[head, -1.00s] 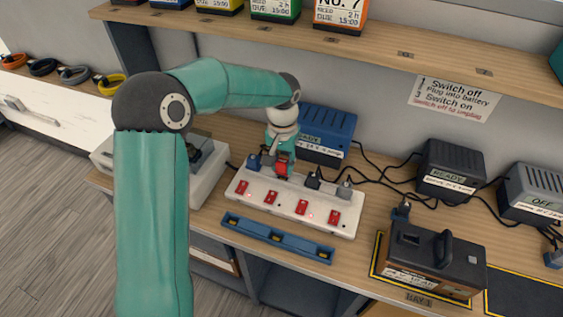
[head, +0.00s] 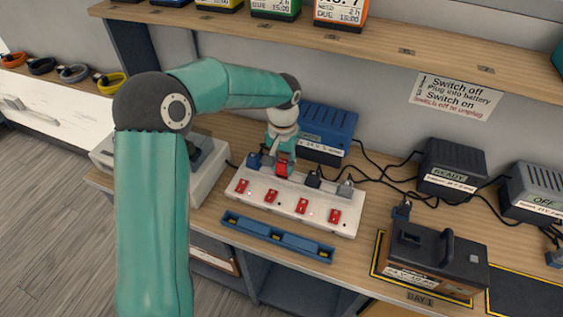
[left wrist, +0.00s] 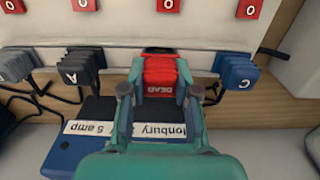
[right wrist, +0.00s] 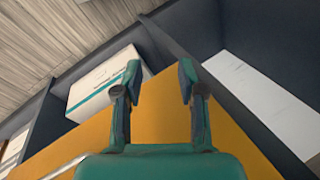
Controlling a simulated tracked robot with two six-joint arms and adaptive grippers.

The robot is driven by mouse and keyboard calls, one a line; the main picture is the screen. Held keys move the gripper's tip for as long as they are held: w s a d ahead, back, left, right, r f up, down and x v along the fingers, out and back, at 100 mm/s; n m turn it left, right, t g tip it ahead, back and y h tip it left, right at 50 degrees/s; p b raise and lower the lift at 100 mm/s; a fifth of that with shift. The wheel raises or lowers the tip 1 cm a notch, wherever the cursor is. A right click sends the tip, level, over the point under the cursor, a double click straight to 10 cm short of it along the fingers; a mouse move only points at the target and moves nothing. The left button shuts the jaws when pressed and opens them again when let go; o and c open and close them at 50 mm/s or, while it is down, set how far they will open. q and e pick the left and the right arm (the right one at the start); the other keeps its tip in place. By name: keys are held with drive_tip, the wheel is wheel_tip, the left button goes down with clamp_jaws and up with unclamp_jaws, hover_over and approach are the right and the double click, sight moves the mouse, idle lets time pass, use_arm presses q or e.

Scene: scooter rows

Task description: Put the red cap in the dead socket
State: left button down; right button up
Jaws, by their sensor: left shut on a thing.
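The red cap (head: 284,169), marked DEAD, is held by my left gripper (head: 281,160) over the back row of the white power strip (head: 320,215). In the left wrist view the red cap (left wrist: 160,82) lies between the two fingers of my left gripper (left wrist: 161,92), in line with the plugs beside it. The cap and fingers hide the dead socket, so I cannot tell whether the cap is seated in it. My right gripper (right wrist: 160,85) is open and empty, away from the strip.
Dark and blue plugs (left wrist: 84,70) flank the cap closely on both sides. A blue charger (head: 325,133) stands right behind the strip, with cables running right. A blue tray (head: 277,238) lies in front. A brown battery (head: 430,262) sits to the right.

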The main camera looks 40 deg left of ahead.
use_arm(q)
drive_tip(key=shift+f+b, duration=0.35)
drive_tip(key=shift+f, duration=0.2)
drive_tip(key=c, duration=0.8)
unclamp_jaws()
drive_tip(key=shift+r, duration=0.15)
wheel_tip(320, 180, up, 12)
drive_tip(key=shift+f, duration=0.15)
